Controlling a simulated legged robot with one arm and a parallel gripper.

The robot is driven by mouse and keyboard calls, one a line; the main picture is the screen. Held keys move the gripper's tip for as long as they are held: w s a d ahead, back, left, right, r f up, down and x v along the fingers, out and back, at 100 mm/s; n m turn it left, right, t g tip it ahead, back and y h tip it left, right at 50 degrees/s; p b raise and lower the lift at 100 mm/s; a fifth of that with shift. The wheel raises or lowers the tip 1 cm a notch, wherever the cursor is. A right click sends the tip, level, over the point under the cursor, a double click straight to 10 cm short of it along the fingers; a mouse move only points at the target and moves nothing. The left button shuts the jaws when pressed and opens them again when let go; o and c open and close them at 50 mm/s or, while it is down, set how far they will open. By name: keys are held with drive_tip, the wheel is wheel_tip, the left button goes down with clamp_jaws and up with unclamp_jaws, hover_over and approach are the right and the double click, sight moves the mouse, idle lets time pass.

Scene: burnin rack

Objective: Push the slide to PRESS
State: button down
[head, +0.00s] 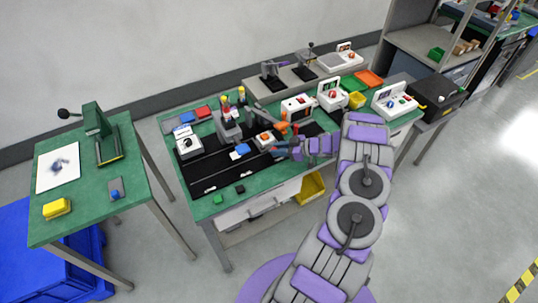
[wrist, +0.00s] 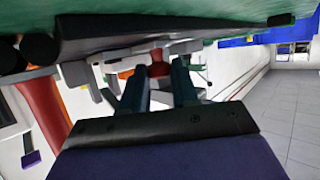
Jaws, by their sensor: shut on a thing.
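My gripper (head: 284,149) is low over the right part of the black fixture plate (head: 208,172) on the green bench. In the wrist view its two dark fingers (wrist: 160,82) are on either side of a red handle (wrist: 158,68), shut on it. I cannot read any PRESS label, and the slide itself cannot be told apart clearly. A small white unit with an orange top (head: 265,139) is just left of the gripper, and an orange part (head: 281,127) is just behind it.
A grey post fixture (head: 229,126) and a white box with a dark knob (head: 187,143) stand on the bench to the left. White control boxes (head: 298,107) line the back. A blue block (head: 243,149) lies nearby.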

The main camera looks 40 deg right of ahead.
drive_tip(key=shift+s+d, duration=0.1)
drive_tip(key=shift+d, duration=0.6)
drive_tip(key=shift+r, duration=0.1)
drive_tip(key=c, duration=1.3)
unclamp_jaws()
drive_tip(key=o, duration=0.4)
drive_tip(key=shift+d, duration=0.3)
drive_tip(key=shift+s+a, duration=0.15)
drive_tip(key=shift+a, duration=0.05)
drive_tip(key=shift+s+d+r, duration=0.1)
drive_tip(key=shift+s, duration=0.15)
drive_tip(key=p+v, duration=0.2)
drive_tip(key=v, duration=1.4)
drive_tip(key=shift+s+d, duration=0.15)
drive_tip(key=shift+d, duration=0.3)
